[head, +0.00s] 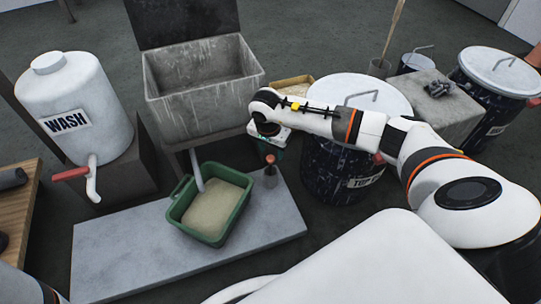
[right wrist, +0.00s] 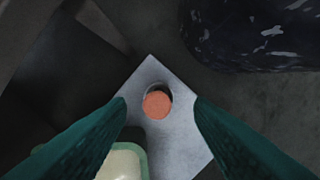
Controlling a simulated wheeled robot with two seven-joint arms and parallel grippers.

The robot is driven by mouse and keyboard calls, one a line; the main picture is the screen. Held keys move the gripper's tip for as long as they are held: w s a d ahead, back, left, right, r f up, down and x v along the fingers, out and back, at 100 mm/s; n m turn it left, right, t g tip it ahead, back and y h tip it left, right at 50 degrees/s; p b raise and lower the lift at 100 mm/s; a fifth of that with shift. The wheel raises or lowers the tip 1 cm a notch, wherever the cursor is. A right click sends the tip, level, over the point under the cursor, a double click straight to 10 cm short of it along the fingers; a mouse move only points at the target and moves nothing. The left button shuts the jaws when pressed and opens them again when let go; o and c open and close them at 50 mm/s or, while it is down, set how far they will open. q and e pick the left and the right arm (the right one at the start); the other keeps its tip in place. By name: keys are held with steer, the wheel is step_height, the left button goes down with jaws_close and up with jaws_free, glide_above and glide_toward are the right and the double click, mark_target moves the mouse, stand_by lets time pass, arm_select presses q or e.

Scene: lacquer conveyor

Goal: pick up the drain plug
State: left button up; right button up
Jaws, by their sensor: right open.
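The drain plug (head: 270,166) looks like a small upright piece with an orange-red top and a darker body. It stands on the pale slab just right of the green tub. In the right wrist view its round orange top (right wrist: 157,104) shows between my two green fingers, with a dark ring at its upper edge. My right gripper (head: 279,144) points down above the plug, apart from it, open and empty. My left gripper is not seen.
The green tub (head: 178,208) of sandy liquid sits on the slab (head: 110,245) under a grey sink (head: 205,98). A dark lidded drum (head: 325,160) stands close right of my gripper. A white WASH tank (head: 90,110) is at left.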

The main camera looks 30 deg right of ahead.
mark_target(270, 158)
steer(key=shift+f+b, duration=0.4)
steer(key=shift+f, duration=0.2)
step_height(270, 158, down, 4)
steer(key=b, duration=0.3)
steer(key=shift+w+b, duration=0.15)
steer(key=shift+b, duration=0.25)
steer(key=shift+r, duration=0.1)
steer(key=shift+c, duration=0.2)
jaws_close()
